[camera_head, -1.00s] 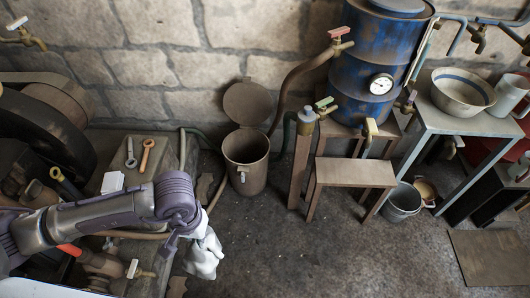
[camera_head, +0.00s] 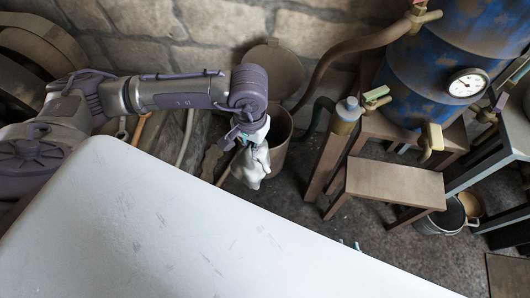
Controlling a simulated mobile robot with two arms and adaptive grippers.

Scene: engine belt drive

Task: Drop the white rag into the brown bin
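The white rag (camera_head: 254,168) hangs from my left gripper (camera_head: 248,140), which is shut on its upper part. The brown bin (camera_head: 282,146) stands on the floor by the wall, with its round lid (camera_head: 270,58) raised behind it. In this view the gripper and rag overlap the bin's left and front side, and part of its mouth is hidden. The rag's lower end shows in front of the bin's wall; I cannot tell how high it hangs. Two small teal tips (camera_head: 349,243), probably of my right gripper, show past the white panel's edge; the rest is hidden.
A wooden stool (camera_head: 394,182) and a blue barrel (camera_head: 450,65) with a gauge stand to the right of the bin. A brown hose (camera_head: 350,48) runs behind it. A metal bucket (camera_head: 440,217) is further right.

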